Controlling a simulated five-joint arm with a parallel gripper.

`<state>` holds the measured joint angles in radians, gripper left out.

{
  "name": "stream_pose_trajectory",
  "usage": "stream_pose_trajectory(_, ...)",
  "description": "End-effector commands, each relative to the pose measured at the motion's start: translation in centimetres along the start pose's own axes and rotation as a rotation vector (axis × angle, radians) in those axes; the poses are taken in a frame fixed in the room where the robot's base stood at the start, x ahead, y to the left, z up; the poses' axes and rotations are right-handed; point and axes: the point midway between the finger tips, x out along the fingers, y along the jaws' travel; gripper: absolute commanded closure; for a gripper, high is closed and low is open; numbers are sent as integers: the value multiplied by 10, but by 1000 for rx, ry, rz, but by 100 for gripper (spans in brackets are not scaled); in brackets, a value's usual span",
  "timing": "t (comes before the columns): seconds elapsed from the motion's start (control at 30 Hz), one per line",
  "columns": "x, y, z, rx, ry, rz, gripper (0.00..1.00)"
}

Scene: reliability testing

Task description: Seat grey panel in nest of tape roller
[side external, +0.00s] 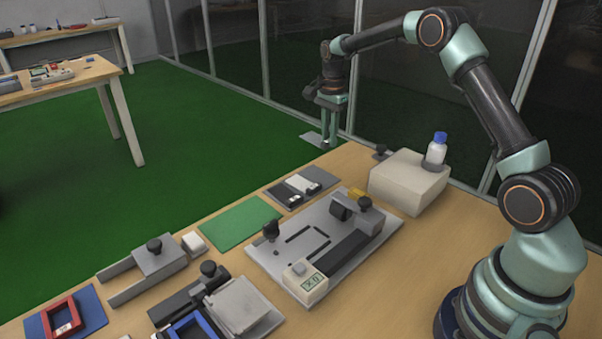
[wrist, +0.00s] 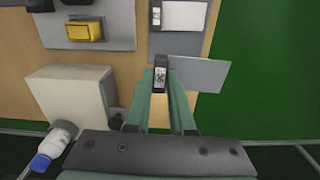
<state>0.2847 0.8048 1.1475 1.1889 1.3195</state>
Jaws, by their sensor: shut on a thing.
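The grey panel (side external: 312,138) is a thin flat plate. My gripper (side external: 328,143) is shut on it and holds it roughly level in the air, beyond the table's far edge in the side view. In the wrist view the panel (wrist: 203,74) sticks out to the right of my gripper's fingertips (wrist: 164,88). A small dark piece with a white label (wrist: 161,76) shows at the fingertips; I cannot tell whether it belongs to the panel. What looks like the tape roller (side external: 322,244) stands on the table with dark knobs, slots and a small display, apart from the panel. Its nest is hard to single out.
A beige block (side external: 408,181) with a blue-capped bottle (side external: 436,151) stands right of my gripper. A grey tray (side external: 272,194) with small devices and a green mat (side external: 232,222) lie beyond the tape roller. Clamps and a blue frame (side external: 193,329) crowd the near left.

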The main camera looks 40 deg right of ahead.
Motion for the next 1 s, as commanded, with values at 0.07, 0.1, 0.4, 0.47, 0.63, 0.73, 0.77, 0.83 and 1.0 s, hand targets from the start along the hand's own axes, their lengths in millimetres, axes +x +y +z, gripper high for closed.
stream_pose_trajectory(0.07,-1,1,8,-92,0,0,100)
stream_pose_trajectory(0.1,-1,1,11,-144,0,0,100)
stream_pose_trajectory(0.4,-3,6,45,-636,0,0,100)
stream_pose_trajectory(0.47,-3,8,53,-757,0,0,100)
stream_pose_trajectory(0.63,-4,14,76,-1108,0,0,100)
stream_pose_trajectory(0.73,-4,18,90,-1315,0,0,100)
stream_pose_trajectory(0.77,-4,20,94,-1378,-1,1,100)
stream_pose_trajectory(0.83,-5,22,103,-1522,0,0,100)
stream_pose_trajectory(1.0,-5,32,124,-1872,0,0,100)
